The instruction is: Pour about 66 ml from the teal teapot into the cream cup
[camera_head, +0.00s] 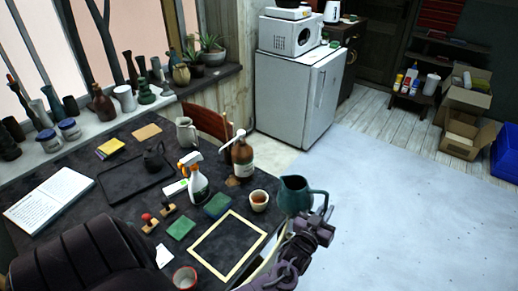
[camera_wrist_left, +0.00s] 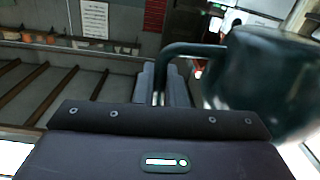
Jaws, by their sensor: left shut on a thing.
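The teal teapot (camera_head: 294,195), shaped like a jug, is held near the table's right edge and looks about upright. Its dark body also shows at the right of the left wrist view (camera_wrist_left: 265,80), with its handle reaching left between the fingers. My left gripper (camera_head: 318,226) is shut on that handle; its fingers also show in the wrist view (camera_wrist_left: 163,86). My right gripper is not in view.
A wooden frame (camera_head: 228,246) lies in front of the cup. A brown pump bottle (camera_head: 242,160) and a spray bottle (camera_head: 198,186) stand behind it. Open floor lies right of the table.

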